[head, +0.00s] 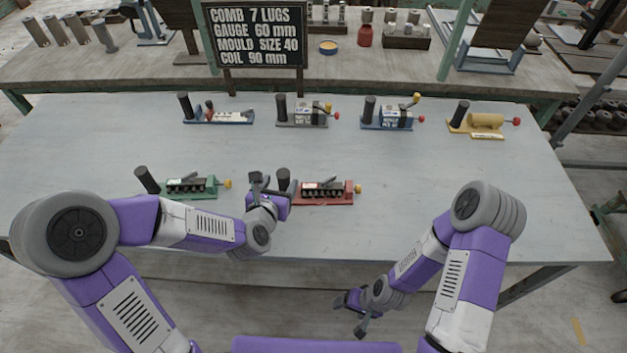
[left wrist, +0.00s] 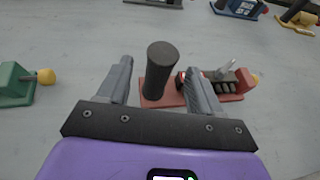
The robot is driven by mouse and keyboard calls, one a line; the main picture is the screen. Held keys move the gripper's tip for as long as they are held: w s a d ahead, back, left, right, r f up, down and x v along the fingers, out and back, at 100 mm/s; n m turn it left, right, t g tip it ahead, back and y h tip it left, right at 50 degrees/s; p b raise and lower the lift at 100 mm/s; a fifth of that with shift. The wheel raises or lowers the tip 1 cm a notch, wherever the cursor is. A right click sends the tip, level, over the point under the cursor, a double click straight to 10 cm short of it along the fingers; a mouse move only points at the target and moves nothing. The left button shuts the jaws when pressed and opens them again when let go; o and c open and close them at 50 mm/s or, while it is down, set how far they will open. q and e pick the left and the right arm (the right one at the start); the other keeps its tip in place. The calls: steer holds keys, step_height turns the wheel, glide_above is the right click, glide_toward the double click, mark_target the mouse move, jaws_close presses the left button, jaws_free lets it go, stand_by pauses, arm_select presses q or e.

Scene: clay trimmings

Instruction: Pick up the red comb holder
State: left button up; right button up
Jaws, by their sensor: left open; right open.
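The red comb holder (head: 335,200) lies on the near part of the table, with a black upright handle (head: 283,180) at its left end and a yellow knob at its right end. In the left wrist view, the red holder (left wrist: 232,97) and its black handle (left wrist: 160,72) are close ahead. My left gripper (head: 268,187) is open at the handle. In the wrist view its fingers (left wrist: 158,66) appear on either side of the handle; I cannot tell whether they touch it. My right gripper (head: 354,312) is open and empty, off the table's near edge.
A green holder (head: 190,187) lies to the left. Blue (head: 222,117), grey (head: 303,113), second blue (head: 388,116) and yellow (head: 484,122) holders stand in a back row. A lettered sign (head: 256,36) stands behind. The table's right front is clear.

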mark_target(308, 193)
arm_select(q)
steer(key=x, duration=0.3)
steer(key=b+x, duration=0.1)
steer(key=x, duration=0.2)
steer(key=shift+f, duration=0.45)
steer(key=shift+r, duration=0.1)
jaws_close()
